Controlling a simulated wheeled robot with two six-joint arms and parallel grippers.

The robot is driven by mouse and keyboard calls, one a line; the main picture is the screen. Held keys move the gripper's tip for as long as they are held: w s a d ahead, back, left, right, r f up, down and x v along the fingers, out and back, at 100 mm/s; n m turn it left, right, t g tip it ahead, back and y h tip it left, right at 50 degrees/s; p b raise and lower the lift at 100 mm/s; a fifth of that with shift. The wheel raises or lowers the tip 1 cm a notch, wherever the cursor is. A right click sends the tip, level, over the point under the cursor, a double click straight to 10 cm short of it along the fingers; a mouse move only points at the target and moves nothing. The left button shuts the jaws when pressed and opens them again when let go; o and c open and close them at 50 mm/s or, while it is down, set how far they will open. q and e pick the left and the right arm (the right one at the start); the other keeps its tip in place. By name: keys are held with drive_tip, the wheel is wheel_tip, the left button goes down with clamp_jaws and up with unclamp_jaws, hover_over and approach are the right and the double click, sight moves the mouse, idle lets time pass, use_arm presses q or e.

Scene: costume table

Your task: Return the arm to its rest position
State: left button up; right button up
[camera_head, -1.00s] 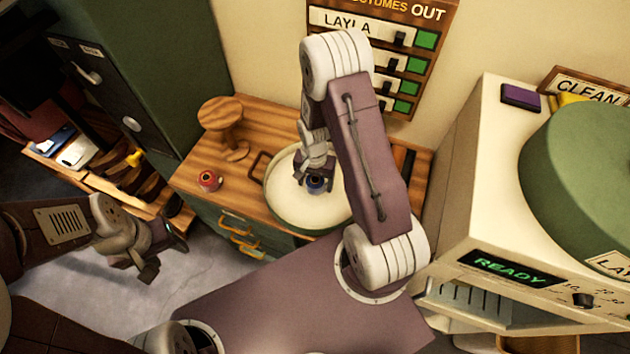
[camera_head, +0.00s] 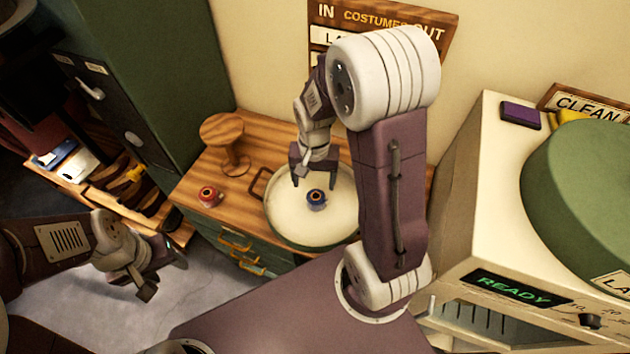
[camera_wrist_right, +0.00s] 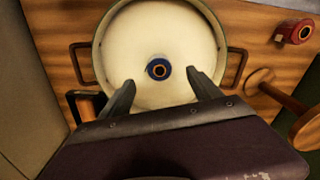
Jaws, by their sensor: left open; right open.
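My right gripper (camera_head: 312,167) is open and empty above a round cream tray with a green rim (camera_head: 288,228). A small blue spool-like item (camera_head: 317,197) stands in the tray, apart from the fingers. In the right wrist view, the open fingers (camera_wrist_right: 160,90) are on either side of the line to the blue item (camera_wrist_right: 158,68), which lies beyond their tips. The right arm is bent upward over the table. My left gripper (camera_head: 156,272) is open and empty at the lower left, over the floor and away from the table.
A red spool-like item (camera_head: 208,196) and a wooden stand (camera_head: 229,146) are on the wooden table left of the tray. A tall green cabinet (camera_head: 150,80) stands at left. A cream machine reading READY (camera_head: 462,200) stands at right. A costumes board (camera_head: 440,35) hangs behind.

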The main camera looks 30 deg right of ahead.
drive_tip(key=s+a+r+n+t, duration=0.1)
drive_tip(key=s+a+n, duration=0.2)
drive_tip(key=s+n, duration=0.3)
drive_tip(key=shift+s+a+r, duration=0.3)
drive_tip(key=shift+s+r, duration=0.05)
drive_tip(key=shift+s, duration=0.1)
drive_tip(key=shift+s, duration=0.15)
idle(0.5)
